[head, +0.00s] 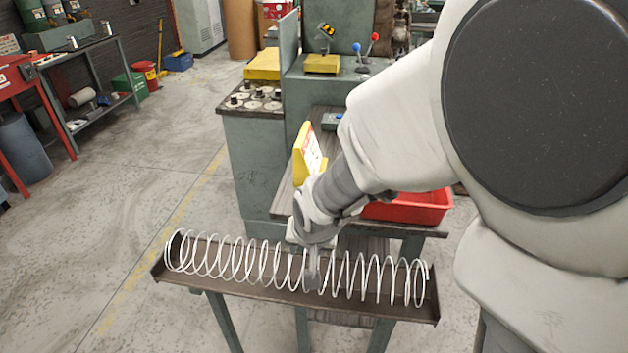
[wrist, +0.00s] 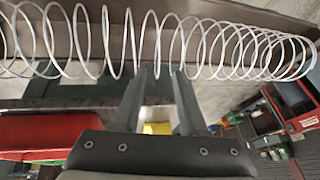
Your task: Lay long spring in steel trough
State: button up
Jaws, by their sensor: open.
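The long spring (head: 212,256) is a pale wire coil lying lengthwise along the steel trough (head: 372,305), a dark channel on green legs. The coil spans most of the trough from left to right. My gripper (head: 312,282) is at the middle of the spring, pointing down at the trough. In the wrist view the spring (wrist: 215,45) crosses the top, with the trough (wrist: 160,18) behind it. The two fingers of my gripper (wrist: 160,72) stand apart, with their tips at the edge of the coils. Whether the tips touch the wire cannot be told.
A red bin (head: 410,207) sits on the bench behind the trough, next to a yellow sign (head: 306,152). A green machine (head: 250,150) stands behind at the centre. Open floor (head: 120,210) lies to the left.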

jog(key=p+v, duration=0.5)
jog(key=v, duration=0.7)
jog(key=shift+w, duration=0.1)
